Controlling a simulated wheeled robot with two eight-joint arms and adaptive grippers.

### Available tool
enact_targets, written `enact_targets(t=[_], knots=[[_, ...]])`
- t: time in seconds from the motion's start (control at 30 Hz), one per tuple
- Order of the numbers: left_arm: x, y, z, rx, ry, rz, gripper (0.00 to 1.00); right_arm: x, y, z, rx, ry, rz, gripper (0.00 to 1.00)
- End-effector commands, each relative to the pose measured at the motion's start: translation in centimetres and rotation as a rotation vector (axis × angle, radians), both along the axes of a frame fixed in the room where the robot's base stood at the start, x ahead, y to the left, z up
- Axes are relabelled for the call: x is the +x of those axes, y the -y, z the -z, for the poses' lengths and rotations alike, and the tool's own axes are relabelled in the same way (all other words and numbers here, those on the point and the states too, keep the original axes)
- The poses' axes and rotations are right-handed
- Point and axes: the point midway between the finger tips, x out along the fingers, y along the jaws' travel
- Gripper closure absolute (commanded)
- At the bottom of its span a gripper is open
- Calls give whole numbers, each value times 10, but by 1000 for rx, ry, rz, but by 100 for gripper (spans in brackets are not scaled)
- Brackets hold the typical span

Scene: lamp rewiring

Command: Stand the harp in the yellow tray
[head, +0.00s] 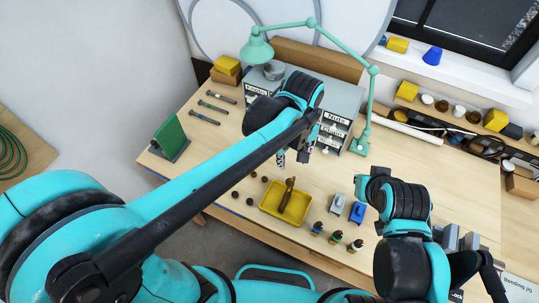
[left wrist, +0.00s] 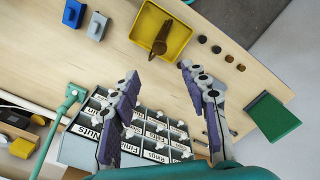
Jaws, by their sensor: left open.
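The yellow tray (head: 270,212) lies on the workbench near its front edge; it also shows at the top of the left wrist view (left wrist: 178,45). A narrow brown thing (head: 287,195), probably the harp, rises from the tray, leaning slightly in the head view; the left wrist view shows it too (left wrist: 159,42). I cannot see what its foot rests on. My left gripper (head: 292,157) is open with nothing between its fingers (left wrist: 158,77), above the bench and apart from the tray, on the drawer-cabinet side. My right arm is at the right; its fingers cannot be made out.
Several dark round pieces (left wrist: 229,58) lie beside the tray. Blue and grey blocks (head: 357,212) and several small bottles (head: 336,236) stand on its other side. Behind are the labelled drawer cabinet (head: 338,95), green lamp (head: 359,146) and green panel (head: 170,138).

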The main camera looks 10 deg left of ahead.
Motion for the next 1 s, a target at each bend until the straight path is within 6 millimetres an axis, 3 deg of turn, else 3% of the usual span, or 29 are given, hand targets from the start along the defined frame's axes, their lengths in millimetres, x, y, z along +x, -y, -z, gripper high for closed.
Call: enact_targets(t=[0.17,0.27,0.5,0.63,0.8,1.0], knots=[[-2,-13,-4,-13,29,18,55,0,0,0,0,0,0,100],[-6,-40,-12,-34,101,66,55,0,0,0,0,0,0,100],[-29,-124,-24,-12,386,256,55,0,0,0,0,0,0,100],[-42,-156,-23,54,511,344,55,0,0,0,0,0,0,100],[-50,-177,-20,122,596,411,55,0,0,0,0,0,0,100],[-51,-181,-20,139,612,428,55,0,0,0,0,0,0,100]])
